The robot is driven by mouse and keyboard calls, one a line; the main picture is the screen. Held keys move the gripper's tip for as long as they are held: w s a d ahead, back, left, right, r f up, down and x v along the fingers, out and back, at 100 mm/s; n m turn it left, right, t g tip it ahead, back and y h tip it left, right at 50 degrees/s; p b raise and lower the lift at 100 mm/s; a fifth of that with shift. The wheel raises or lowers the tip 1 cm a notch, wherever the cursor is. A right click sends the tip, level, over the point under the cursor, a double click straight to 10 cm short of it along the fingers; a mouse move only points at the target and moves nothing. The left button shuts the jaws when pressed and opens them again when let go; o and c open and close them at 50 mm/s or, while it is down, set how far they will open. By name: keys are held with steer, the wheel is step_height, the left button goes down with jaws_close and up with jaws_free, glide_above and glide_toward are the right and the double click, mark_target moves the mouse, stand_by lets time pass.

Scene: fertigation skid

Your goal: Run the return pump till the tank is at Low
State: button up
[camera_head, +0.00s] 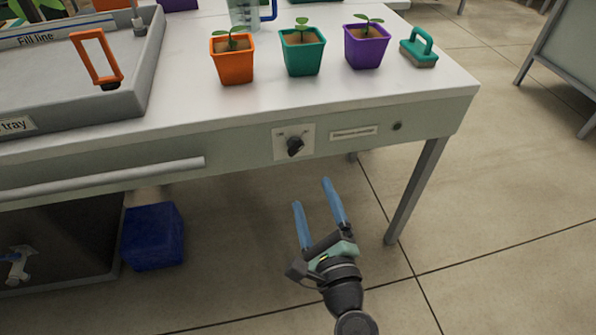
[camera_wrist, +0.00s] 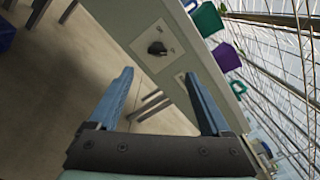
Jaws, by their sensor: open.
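A black rotary knob (camera_head: 295,146) sits on a pale square plate (camera_head: 281,142) on the front panel of the bench. It also shows in the wrist view (camera_wrist: 157,48), ahead of my fingers. A small label (camera_head: 354,132) is right of the knob, with a dark round spot (camera_head: 397,126), possibly an indicator lamp, beyond it. A grey tray (camera_head: 148,75) with a "Fill line" strip (camera_head: 55,38) is at the left of the bench top. My gripper (camera_head: 312,192) has blue fingers spread apart and empty, below and in front of the knob, not touching it. No tank level reading is legible.
An orange pot (camera_head: 233,66), a green pot (camera_head: 303,57) and a purple pot (camera_head: 366,52) with seedlings stand near the bench front edge. A green-handled brush (camera_head: 419,50) is at the right. A long rail (camera_head: 105,178) runs along the left front. A blue box (camera_head: 153,236) is below.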

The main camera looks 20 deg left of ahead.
mark_target(297, 151)
steer(key=x, duration=0.4)
steer(key=b+x, duration=0.1)
steer(key=x, duration=0.3)
steer(key=b+x, duration=0.1)
steer(key=x, duration=0.4)
steer(key=shift+f, duration=0.3)
steer(key=shift+s, duration=0.1)
jaws_close()
